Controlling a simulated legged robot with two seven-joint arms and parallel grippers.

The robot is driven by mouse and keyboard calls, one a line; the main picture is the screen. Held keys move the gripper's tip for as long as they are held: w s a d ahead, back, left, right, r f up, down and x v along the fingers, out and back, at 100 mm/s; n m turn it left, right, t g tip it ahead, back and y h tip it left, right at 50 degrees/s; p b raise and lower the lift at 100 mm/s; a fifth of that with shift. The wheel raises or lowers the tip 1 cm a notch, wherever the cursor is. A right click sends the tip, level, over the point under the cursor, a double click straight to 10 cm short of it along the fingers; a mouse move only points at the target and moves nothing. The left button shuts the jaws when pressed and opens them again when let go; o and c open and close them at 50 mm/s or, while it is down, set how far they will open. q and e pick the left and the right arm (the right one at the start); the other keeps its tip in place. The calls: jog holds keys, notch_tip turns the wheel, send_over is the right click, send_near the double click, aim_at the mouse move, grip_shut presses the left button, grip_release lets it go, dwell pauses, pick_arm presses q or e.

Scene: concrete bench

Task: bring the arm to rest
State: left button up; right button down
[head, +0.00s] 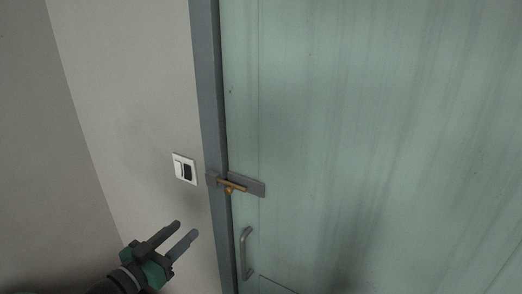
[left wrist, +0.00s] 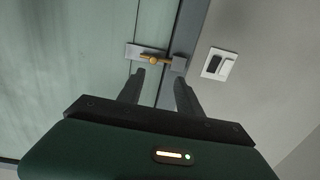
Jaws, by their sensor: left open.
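My left gripper (head: 176,238) shows at the lower left of the head view, in front of the wall beside the door frame. Its two fingers are apart with nothing between them. In the left wrist view the open fingers (left wrist: 160,82) point toward the door's latch. My right gripper is in neither view.
A pale green door (head: 380,130) stands in a grey frame (head: 208,90). A grey latch with a brass bolt (head: 232,186) bridges door and frame. Below it is a grey pull handle (head: 245,252). A light switch (head: 184,169) is on the wall left of the frame.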

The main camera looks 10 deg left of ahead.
pick_arm(q)
notch_tip(320, 180, down, 15)
jog(key=n+g+y+b, duration=0.2)
jog(key=n+g+y, duration=0.1)
jog(key=g+y, duration=0.3)
jog(key=s+d+f+g, duration=0.4)
jog(key=s+f, duration=0.1)
jog(key=s, duration=0.2)
jog(key=s+d+f+g+b, duration=0.1)
jog(key=s+d+f+g, duration=0.3)
jog(key=s, duration=0.4)
notch_tip(320, 180, down, 2)
jog(key=shift+s+d+f+n+h, duration=0.1)
jog(key=shift+s+d+n+h, duration=0.25)
jog(key=shift+d, duration=0.25)
jog(key=shift+w+a, duration=0.1)
jog(key=shift+a, duration=0.05)
